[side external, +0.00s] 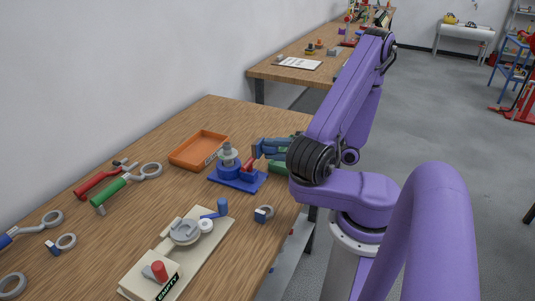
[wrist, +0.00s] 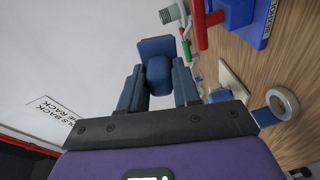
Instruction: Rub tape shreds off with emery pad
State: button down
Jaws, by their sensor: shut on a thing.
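My gripper (wrist: 159,84) is shut on a blue block with a rounded grip (wrist: 156,47), which appears to be the emery pad. In the side view my gripper (side external: 262,149) is just right of the valve's top, and the held block is hard to make out there. The valve has a grey threaded end (side external: 228,155) and a red part (side external: 250,164), and sits in a blue holder (side external: 238,181). In the wrist view the threaded end (wrist: 174,12) is above and right of the held block, apart from it. Tape shreds are too small to tell.
An orange tray (side external: 199,150) lies behind the holder. A beige board (side external: 150,285) marked EMPTY, with a blue peg, stands in front. A ring with a blue block (side external: 264,213) lies right of it. Red- and green-handled tools (side external: 111,192) and more rings lie left.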

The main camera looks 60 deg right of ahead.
notch_tip(320, 180, up, 3)
jog(key=shift+f, duration=0.15)
jog(key=shift+w+d+f, duration=0.1)
jog(key=shift+d+f, duration=0.05)
jog(key=shift+f, duration=0.05)
jog(key=shift+w+d, duration=0.15)
jog(key=shift+d, duration=0.2)
send_near(249, 160)
jog(key=shift+w+r, duration=1.05)
jog(key=shift+r, duration=0.3)
jog(key=shift+d+r+x, duration=0.1)
jog(key=shift+x, duration=1.15)
jog(key=shift+d+r+x, duration=0.1)
jog(key=shift+r+x, duration=0.05)
jog(key=shift+x, duration=1.1)
jog(key=shift+d+r+x, duration=0.1)
jog(key=shift+x, duration=1.15)
jog(key=shift+w, duration=0.1)
jog(key=shift+a, duration=0.55)
